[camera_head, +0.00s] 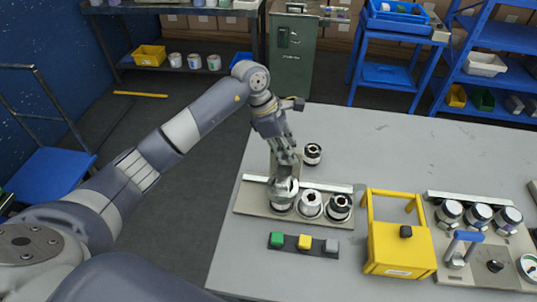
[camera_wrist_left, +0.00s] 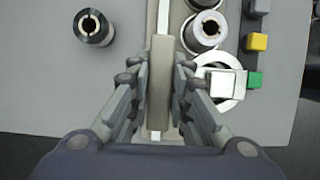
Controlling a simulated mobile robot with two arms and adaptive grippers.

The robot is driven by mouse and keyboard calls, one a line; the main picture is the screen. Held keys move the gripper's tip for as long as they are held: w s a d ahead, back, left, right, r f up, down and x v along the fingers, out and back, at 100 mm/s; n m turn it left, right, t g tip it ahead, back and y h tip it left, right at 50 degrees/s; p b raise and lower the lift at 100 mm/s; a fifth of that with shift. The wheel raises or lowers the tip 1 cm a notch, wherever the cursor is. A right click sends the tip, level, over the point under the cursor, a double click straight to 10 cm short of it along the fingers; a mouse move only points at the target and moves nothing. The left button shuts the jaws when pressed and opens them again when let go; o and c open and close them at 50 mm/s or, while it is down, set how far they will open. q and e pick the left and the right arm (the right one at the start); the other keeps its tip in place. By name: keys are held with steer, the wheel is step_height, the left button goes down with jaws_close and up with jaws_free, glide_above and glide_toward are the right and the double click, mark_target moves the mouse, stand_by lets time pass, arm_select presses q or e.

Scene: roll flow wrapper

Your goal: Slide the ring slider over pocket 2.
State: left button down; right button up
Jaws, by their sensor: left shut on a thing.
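My left gripper (camera_head: 285,160) points down above the left end of a beige base plate (camera_head: 247,200). It is shut on a flat tan upright piece (camera_wrist_left: 160,85), which looks like part of the ring slider. A pale ring (camera_wrist_left: 236,98) with a white block beside or on it lies at the leftmost pocket, nearest the green button; the fingers partly hide it. Three silver pockets stand in a row: left (camera_head: 280,208), middle (camera_head: 310,205), right (camera_head: 340,208). No pocket numbers are readable. The middle pocket also shows in the left wrist view (camera_wrist_left: 204,32). My right gripper is out of view.
A pale rail (camera_head: 330,187) runs behind the pockets. A loose dark-and-silver roll (camera_head: 312,153) stands behind it. Green, yellow and grey buttons (camera_head: 304,243) lie in front. A yellow machine (camera_head: 399,246) stands to the right. The table behind is mostly clear.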

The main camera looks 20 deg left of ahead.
arm_select(q)
steer(key=w+d+b, duration=0.2)
steer(key=d, duration=0.6)
steer(key=shift+r, duration=0.15)
steer(key=shift+w+a, duration=0.1)
steer(key=c, duration=1.5)
jaws_free()
steer(key=v, duration=1.2)
steer(key=shift+a, duration=0.1)
